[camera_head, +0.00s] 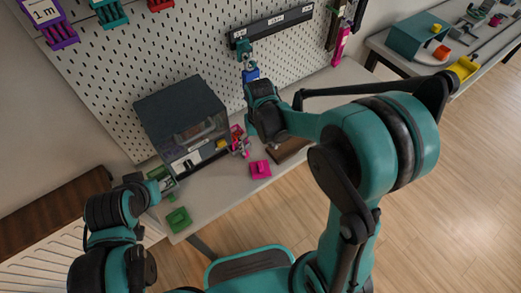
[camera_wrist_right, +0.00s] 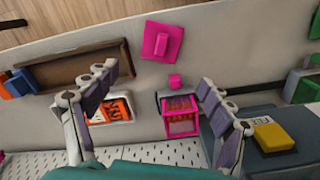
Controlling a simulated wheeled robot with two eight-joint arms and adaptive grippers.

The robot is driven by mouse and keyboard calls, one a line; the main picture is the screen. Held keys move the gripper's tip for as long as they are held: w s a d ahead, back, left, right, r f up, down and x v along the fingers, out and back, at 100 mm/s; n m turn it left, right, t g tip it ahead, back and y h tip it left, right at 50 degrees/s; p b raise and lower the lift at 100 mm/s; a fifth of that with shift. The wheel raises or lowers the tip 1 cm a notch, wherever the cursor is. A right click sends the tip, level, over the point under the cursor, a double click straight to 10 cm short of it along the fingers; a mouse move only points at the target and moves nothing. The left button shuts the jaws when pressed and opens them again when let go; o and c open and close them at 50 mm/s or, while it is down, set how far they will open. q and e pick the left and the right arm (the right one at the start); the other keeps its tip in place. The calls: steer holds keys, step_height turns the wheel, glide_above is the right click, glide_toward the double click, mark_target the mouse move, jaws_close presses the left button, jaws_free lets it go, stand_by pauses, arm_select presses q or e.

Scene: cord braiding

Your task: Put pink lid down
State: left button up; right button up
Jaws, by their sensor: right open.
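The pink lid (camera_head: 260,169), a flat square plate with a raised grip, lies on the tabletop near its front edge. It also shows at the top middle of the right wrist view (camera_wrist_right: 161,42). My right gripper (camera_wrist_right: 155,82) is open and empty, with its fingers spread wide; the lid lies beyond the fingertips, apart from them. A pink open-framed container (camera_wrist_right: 180,115) with orange contents stands near the right finger. My left gripper (camera_head: 162,186) is at the table's left, by the grey box; its jaws are too small to read.
A dark grey box (camera_head: 180,105) stands left of my right gripper, against the pegboard (camera_head: 120,60). A green lid (camera_head: 178,219) lies at the table's front left. A brown tray (camera_wrist_right: 88,68) lies right of the pink lid in the head view. Bare tabletop surrounds the lid.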

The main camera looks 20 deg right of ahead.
steer(key=s+d+r+t, duration=0.4)
steer(key=s+r+t, duration=0.3)
steer(key=s+r, duration=0.4)
steer(key=shift+s+d+r+n, duration=0.2)
steer(key=shift+d+r+n, duration=0.1)
steer(key=shift+r, duration=0.2)
stand_by(0.8)
